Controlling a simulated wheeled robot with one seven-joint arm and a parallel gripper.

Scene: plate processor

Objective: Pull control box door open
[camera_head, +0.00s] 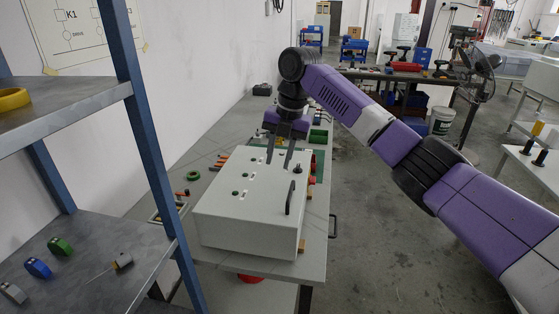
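The control box (248,203) is a pale grey-white box lying on the workbench, in the lower middle of the head camera view. Its door is the top face, with several small green and dark fittings and a black bar handle (290,198) near the right edge. The door looks shut. My gripper (277,160) points down over the far part of the box, away from the handle. Its two dark fingers are apart, with nothing seen between them. I cannot tell whether the fingertips touch the door.
The workbench (318,235) holds screwdrivers (221,162) and other small items left of and beyond the box. A blue-framed shelf (150,150) stands close at the left. Open floor (375,240) lies to the right. A fan (482,72) and further benches stand beyond.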

